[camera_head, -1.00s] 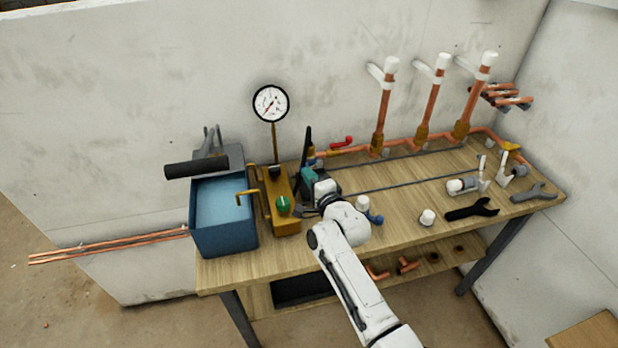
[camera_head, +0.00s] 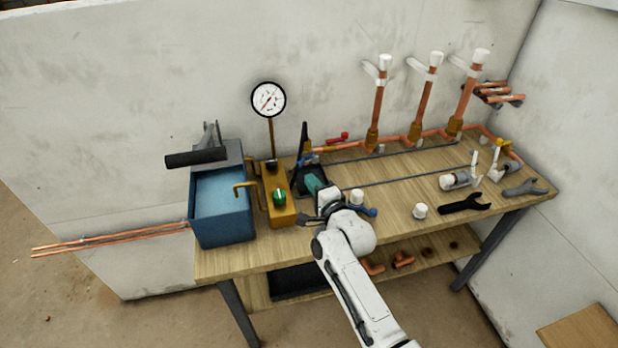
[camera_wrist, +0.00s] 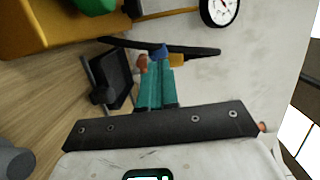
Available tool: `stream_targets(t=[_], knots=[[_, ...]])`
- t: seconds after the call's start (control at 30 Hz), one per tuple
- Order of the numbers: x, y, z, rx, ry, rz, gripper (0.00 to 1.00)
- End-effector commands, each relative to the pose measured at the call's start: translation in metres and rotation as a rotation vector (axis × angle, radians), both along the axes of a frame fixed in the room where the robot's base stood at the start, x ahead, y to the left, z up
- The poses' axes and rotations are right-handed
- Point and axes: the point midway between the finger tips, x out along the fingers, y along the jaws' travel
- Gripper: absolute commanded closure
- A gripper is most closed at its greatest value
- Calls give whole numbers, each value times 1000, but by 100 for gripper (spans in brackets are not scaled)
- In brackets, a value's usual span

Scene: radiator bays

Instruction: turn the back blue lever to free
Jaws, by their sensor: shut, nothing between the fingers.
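In the head view my gripper (camera_head: 311,178) reaches over the bench, right of the brass block, its teal fingers pointing to the back wall. In the wrist view the two teal fingers (camera_wrist: 158,80) lie together, shut and empty. A small blue part (camera_wrist: 159,52), seemingly the back blue lever, shows just beyond the fingertips. It is mostly hidden; I cannot tell whether they touch or how the lever is turned. A brass part (camera_wrist: 176,60) and a copper-coloured end (camera_wrist: 142,63) flank it. Another blue lever (camera_head: 369,211) lies nearer the front, right of my wrist.
A black upright piece (camera_head: 304,140) stands close to my fingers. Left are the brass block (camera_head: 279,213) with a green knob, a gauge (camera_head: 268,99) and a blue tank (camera_head: 221,228). A red lever (camera_head: 337,138) sits behind. Wrenches (camera_head: 465,204) lie on the right.

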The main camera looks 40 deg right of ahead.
Motion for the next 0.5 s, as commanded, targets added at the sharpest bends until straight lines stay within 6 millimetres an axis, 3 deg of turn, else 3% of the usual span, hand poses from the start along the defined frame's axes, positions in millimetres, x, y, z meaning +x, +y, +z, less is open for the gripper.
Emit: stream_targets(t=[0.5], knots=[[-67,19,6,-2,2,-3,100]])
